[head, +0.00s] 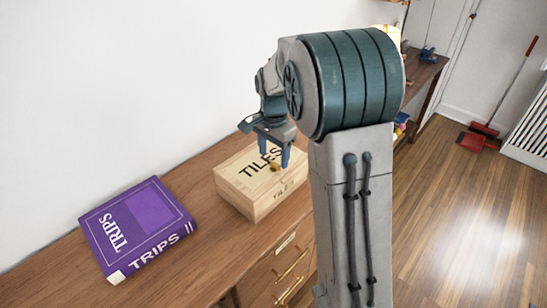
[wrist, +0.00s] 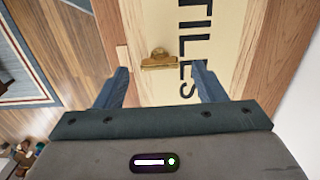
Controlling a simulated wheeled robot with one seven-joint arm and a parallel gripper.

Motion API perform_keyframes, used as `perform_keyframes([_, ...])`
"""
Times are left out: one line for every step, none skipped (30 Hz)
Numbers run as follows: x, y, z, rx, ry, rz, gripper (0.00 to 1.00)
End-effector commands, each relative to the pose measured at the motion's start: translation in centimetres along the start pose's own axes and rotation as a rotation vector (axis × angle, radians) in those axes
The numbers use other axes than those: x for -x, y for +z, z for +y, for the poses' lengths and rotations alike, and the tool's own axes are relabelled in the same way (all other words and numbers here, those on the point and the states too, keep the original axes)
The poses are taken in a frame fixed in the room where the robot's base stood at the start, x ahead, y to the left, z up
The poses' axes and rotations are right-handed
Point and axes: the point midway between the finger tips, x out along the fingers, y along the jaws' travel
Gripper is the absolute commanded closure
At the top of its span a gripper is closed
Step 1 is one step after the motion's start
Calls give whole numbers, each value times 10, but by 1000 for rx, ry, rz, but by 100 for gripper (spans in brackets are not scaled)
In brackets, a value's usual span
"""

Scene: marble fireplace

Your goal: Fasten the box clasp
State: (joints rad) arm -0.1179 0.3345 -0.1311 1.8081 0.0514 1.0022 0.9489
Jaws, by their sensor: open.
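The wooden box (head: 247,196) labelled TILES sits on a wooden cabinet top, with its lid down. It also shows in the wrist view (wrist: 222,25). A brass clasp (wrist: 161,58) lies at the lid's edge; in the head view the clasp (head: 274,168) is small, and I cannot tell whether it is fastened. My gripper (head: 273,162) points down over the box, its blue fingers apart and empty. In the wrist view the clasp lies ahead of my gripper (wrist: 161,82), roughly centred between the fingertips. I cannot tell whether the fingers touch the box.
A purple book (head: 137,228) labelled TRIPS lies on the cabinet top (head: 205,262) left of the box. Brass drawer handles (head: 290,268) are on the cabinet front. A white wall (head: 110,80) stands behind. A red broom and dustpan (head: 480,137) are at the far right.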

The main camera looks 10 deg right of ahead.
Motion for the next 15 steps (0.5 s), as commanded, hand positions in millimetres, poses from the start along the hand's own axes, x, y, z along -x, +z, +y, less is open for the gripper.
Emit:
perform_keyframes([-7,0,0,0,3,-2,36])
perform_keyframes([-10,0,0,0,3,-2,36])
perform_keyframes([-14,0,0,0,1,-1,36])
perform_keyframes([-16,0,0,0,1,0,36])
perform_keyframes([-18,0,0,0,1,0,36])
perform_keyframes([-19,0,0,1,1,0,36])
perform_keyframes([-20,0,0,1,1,0,36])
perform_keyframes([-21,0,0,1,0,0,36])
perform_keyframes([-22,0,0,1,0,0,36])
perform_keyframes([-22,0,0,1,0,0,36])
perform_keyframes([-22,0,0,1,0,0,36])
perform_keyframes([-22,0,0,1,0,0,36])
perform_keyframes([-22,0,0,1,0,0,36])
perform_keyframes([-22,0,0,1,0,0,36])
perform_keyframes([-22,0,0,1,0,0,36])
